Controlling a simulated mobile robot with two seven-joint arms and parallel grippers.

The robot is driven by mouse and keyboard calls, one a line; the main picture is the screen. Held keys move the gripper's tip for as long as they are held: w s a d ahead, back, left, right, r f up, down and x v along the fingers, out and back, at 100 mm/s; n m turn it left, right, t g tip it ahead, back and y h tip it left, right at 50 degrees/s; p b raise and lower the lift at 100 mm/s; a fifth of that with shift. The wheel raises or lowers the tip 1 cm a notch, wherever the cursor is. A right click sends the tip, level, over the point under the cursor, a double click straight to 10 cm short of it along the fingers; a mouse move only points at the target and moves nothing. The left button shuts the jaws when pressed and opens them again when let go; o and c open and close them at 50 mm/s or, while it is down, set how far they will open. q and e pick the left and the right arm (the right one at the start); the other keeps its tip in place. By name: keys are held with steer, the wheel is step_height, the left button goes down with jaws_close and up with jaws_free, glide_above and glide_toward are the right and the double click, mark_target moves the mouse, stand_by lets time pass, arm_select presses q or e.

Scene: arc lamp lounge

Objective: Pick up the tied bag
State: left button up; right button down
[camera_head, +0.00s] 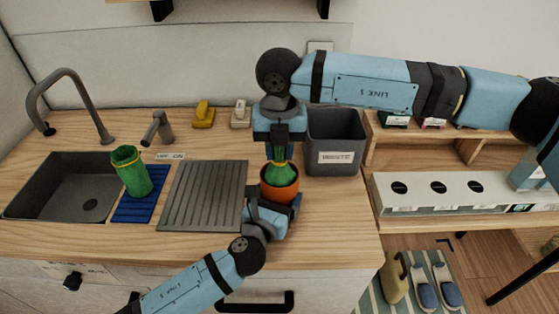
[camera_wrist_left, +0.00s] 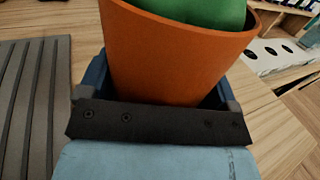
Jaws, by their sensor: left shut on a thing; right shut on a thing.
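A green bag (camera_head: 281,173) sits in an orange pot (camera_head: 283,194) on the counter. My right gripper (camera_head: 280,148) comes down from above and is shut on the gathered top of the bag. The bag's lower part is hidden inside the pot. My left gripper (camera_head: 268,200) is shut on the pot from the near side. In the left wrist view the orange pot (camera_wrist_left: 170,60) fills the space between the fingers, and the green bag (camera_wrist_left: 205,12) shows above its rim.
A grey ridged drainboard (camera_head: 205,195) lies left of the pot. A green open-topped container (camera_head: 133,175) stands on a blue mat (camera_head: 130,208) beside the sink (camera_head: 55,187). A dark grey bin (camera_head: 336,135) stands behind right. Bare counter (camera_head: 340,215) lies right of the pot.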

step_height(320, 180, up, 16)
steer(key=shift+f, duration=0.25)
